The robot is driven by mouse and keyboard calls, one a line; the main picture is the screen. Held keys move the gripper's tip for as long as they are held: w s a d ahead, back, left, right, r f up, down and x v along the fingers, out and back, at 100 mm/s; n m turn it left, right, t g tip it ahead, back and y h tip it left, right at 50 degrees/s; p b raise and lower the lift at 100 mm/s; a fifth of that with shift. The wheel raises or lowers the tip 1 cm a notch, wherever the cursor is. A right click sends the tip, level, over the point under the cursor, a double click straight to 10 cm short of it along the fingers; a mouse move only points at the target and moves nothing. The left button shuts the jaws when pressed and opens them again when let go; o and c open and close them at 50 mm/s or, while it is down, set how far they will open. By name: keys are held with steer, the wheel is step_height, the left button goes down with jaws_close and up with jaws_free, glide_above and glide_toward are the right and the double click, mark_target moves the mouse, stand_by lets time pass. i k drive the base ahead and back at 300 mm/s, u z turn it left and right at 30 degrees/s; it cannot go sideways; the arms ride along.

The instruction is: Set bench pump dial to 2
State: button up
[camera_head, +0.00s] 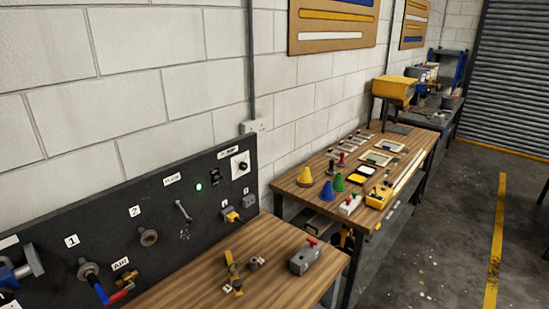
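A black dial (243,166) on a white square plate sits at the upper right end of the dark upright panel (120,205) behind the near bench. A small label (229,152) is above and left of it, too small to read surely. Whether this is the bench pump dial, and which number it points to, I cannot tell at this size. A lit green lamp (198,187) and a black switch (215,174) are to its left. My gripper is not in view.
The near wooden bench (190,285) holds a grey block with a red top (304,258) and a yellow-brown fitting (233,272). Panel fittings stick out at left, including a red-handled valve (122,291). A second bench (290,190) stands beyond. Floor (420,240) at right is open.

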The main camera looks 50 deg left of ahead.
mark_target(242, 166)
steer(key=i, duration=0.8)
steer(key=u, duration=0.8)
steer(key=k, duration=0.2)
steer(key=z, duration=3.55)
steer(key=k, duration=1.05)
steer(key=z, duration=5.75)
